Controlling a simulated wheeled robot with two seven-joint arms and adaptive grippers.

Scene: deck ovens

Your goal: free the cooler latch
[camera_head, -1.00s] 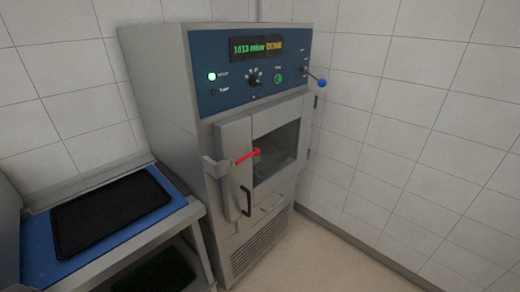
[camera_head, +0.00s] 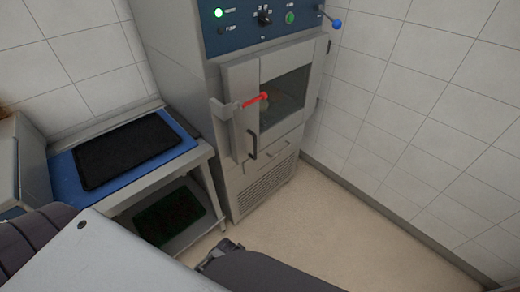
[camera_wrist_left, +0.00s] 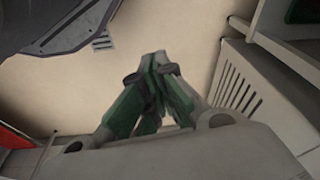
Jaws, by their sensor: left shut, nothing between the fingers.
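The cooler (camera_head: 205,130) is a grey cabinet with a blue control panel (camera_head: 240,28), seen in the head view. A red-tipped latch lever (camera_head: 256,101) sits at the left of its door and points right across the window edge. Its grey mount (camera_head: 225,112) is at the door's left side. A black door handle (camera_head: 253,144) is below it. The door looks closed. My left gripper (camera_wrist_left: 158,60) shows in the left wrist view, with its green-padded fingers together and empty. It is away from the latch, over floor. My right gripper is not in view.
A steel table left of the cooler has a blue top (camera_head: 62,176) with a black tray (camera_head: 128,150). A dark green tray (camera_head: 170,215) lies on its lower shelf. A blue-knobbed lever (camera_head: 336,23) sticks out at the panel's right. Floor (camera_head: 330,210) in front is clear.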

